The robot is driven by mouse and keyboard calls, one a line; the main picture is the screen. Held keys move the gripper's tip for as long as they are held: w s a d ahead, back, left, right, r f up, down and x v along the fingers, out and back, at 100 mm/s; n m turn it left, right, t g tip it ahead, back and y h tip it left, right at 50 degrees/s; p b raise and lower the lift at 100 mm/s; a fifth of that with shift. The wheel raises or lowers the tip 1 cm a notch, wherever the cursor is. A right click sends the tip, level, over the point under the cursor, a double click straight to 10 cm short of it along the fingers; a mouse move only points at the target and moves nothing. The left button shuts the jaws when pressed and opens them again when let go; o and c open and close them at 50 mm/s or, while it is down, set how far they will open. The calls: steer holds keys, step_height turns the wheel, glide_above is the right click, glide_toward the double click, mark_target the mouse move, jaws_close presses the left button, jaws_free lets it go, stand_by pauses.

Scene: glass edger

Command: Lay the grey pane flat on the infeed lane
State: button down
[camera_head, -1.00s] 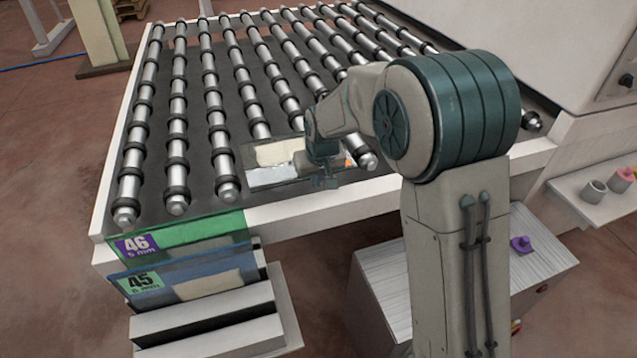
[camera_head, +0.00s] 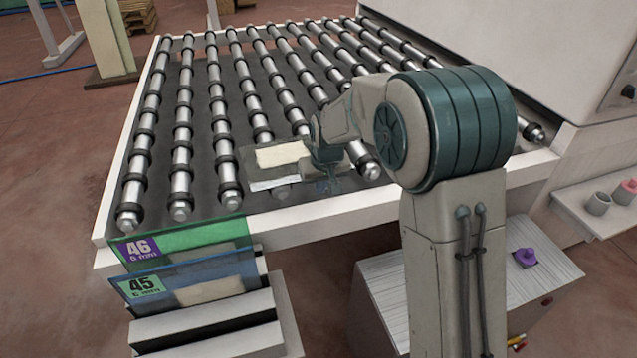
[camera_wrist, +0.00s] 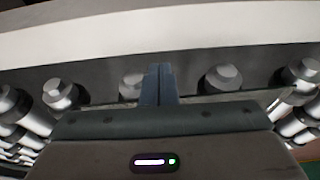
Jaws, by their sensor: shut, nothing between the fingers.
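The grey pane (camera_head: 262,173) lies on the rollers at the near end of the infeed lane (camera_head: 285,218). It looks flat, with a cream patch and a pale strip showing on it. My arm covers its right part. My gripper (camera_head: 327,187) is at the pane's near right side, low over the lane's front. In the wrist view my gripper's fingers (camera_wrist: 159,84) are together with nothing between them. A thin glass edge seems to cross just behind them, in front of the roller ends. I cannot tell whether the fingers touch the pane.
A rack (camera_head: 205,320) at the lower left holds a green pane tagged 46 (camera_head: 195,237) and a blue pane tagged 45 (camera_head: 215,265). The lane's white front rail (camera_head: 400,200) runs below my gripper. The rollers beyond the pane are clear.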

steer(key=s+v, duration=0.1)
steer(key=v, duration=0.9)
steer(key=s+d+m, duration=0.2)
steer(key=s+d, duration=0.7)
steer(key=s, duration=0.3)
steer(key=s+d+f+m+h, duration=0.1)
steer(key=s+d+m, duration=0.1)
steer(key=s+d, duration=0.7)
steer(key=s, duration=0.4)
steer(key=shift+s+f+b, duration=0.15)
steer(key=shift+f+b, duration=0.1)
steer(key=shift+b, duration=0.15)
